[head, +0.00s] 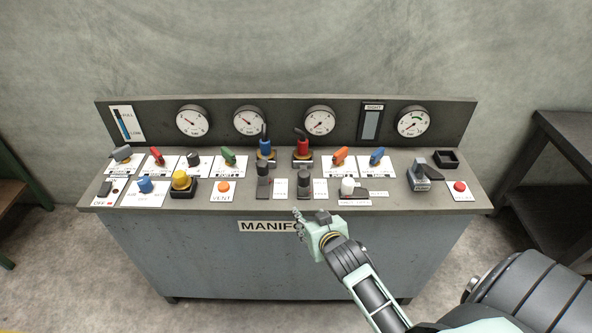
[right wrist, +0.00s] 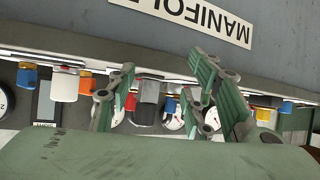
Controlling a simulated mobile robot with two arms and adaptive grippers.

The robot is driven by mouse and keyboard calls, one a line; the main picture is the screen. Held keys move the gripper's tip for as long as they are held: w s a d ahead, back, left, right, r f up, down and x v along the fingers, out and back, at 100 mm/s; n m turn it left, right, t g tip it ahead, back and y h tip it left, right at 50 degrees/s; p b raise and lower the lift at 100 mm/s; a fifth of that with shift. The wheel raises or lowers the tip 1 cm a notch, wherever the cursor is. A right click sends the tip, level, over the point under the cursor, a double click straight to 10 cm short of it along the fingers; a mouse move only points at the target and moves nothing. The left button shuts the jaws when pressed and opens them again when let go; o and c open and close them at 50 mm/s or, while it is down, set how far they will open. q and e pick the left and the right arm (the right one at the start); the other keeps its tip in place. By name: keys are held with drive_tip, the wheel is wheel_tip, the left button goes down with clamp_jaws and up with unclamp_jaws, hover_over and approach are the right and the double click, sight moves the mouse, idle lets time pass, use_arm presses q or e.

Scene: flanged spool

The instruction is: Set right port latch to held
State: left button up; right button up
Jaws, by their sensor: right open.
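Two similar dark latch-like pieces stand at the panel's front middle, with small labels I cannot read. The right one, which I take as the right port latch (head: 304,178), stands upright below the red-handled fitting (head: 302,150). The left one (head: 263,182) stands below the blue fitting (head: 265,148). My right gripper (head: 309,218) is open and empty just in front of the panel's front edge, near the right latch and apart from it. In the right wrist view the right latch (right wrist: 147,92) shows between the spread green fingers. My left gripper is not in view.
A white knob (head: 347,186) with a dark base stands right of the latches, and an orange button (head: 223,187) to the left. Coloured levers and a row of gauges (head: 319,120) lie behind. A grey block (head: 419,178) stands further right. Room in front of the cabinet is free.

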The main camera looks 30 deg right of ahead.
drive_tip(key=t, duration=0.1)
approach(306, 181)
drive_tip(key=a+x, duration=0.1)
drive_tip(key=x, duration=0.1)
drive_tip(key=shift+m+h, duration=0.4)
drive_tip(key=shift+m, duration=0.1)
drive_tip(key=p+x, duration=0.1)
drive_tip(key=x, duration=0.6)
drive_tip(key=shift+d+p, duration=0.25)
drive_tip(key=shift+p, duration=0.1)
drive_tip(key=shift+w+d+f, duration=0.15)
drive_tip(key=shift+w+f, duration=0.1)
drive_tip(key=shift+w, duration=0.2)
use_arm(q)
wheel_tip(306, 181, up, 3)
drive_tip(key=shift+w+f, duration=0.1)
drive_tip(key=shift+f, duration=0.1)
use_arm(e)
drive_tip(key=shift+c, duration=0.6)
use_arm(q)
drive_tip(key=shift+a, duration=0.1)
use_arm(e)
clamp_jaws()
